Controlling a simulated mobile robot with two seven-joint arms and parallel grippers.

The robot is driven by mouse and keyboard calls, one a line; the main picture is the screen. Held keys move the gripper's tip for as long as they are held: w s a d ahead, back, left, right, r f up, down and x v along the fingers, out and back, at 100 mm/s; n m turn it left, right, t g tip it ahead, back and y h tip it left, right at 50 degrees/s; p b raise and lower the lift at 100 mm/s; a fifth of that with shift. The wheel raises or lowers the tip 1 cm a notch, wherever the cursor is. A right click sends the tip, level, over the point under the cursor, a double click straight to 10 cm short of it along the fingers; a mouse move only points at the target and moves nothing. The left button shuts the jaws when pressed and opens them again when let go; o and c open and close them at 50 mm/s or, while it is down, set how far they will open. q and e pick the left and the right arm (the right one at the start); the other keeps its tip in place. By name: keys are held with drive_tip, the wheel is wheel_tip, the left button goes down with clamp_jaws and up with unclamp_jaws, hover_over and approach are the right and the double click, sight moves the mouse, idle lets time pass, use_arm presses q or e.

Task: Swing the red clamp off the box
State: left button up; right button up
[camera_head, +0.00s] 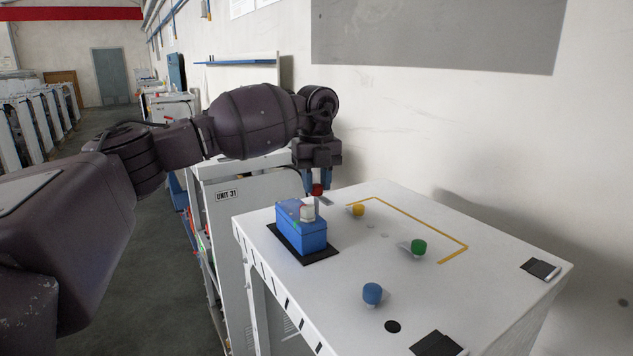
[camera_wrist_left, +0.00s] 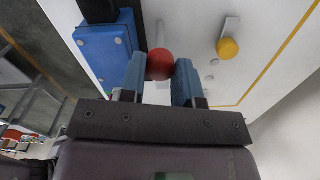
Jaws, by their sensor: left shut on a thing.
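The blue box (camera_head: 301,233) sits on a black mat (camera_head: 321,255) at the left part of the white table top, and part of it shows in the left wrist view (camera_wrist_left: 104,52). The red clamp's round knob (camera_head: 317,189) is just beyond the box in the head view. In the wrist view the red knob (camera_wrist_left: 160,65) is beside the box, with a gap between them. My left gripper (camera_head: 319,182) reaches down from above and is shut on the red knob, one finger on each side. The clamp's grey bar is mostly hidden. My right gripper is not in view.
Yellow (camera_head: 357,209), green (camera_head: 418,247) and blue (camera_head: 372,293) knobs stand on the white table (camera_head: 450,290). A yellow line (camera_head: 420,221) marks its far side. A wall rises behind. The cabinet marked UNIT 31 (camera_head: 227,195) stands left of the table.

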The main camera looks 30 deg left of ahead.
use_arm(q)
drive_tip(key=shift+r, duration=0.15)
drive_tip(key=o, duration=0.9)
wheel_tip(320, 180, up, 11)
drive_tip(key=shift+f+b, duration=0.15)
drive_tip(key=shift+b, duration=0.35)
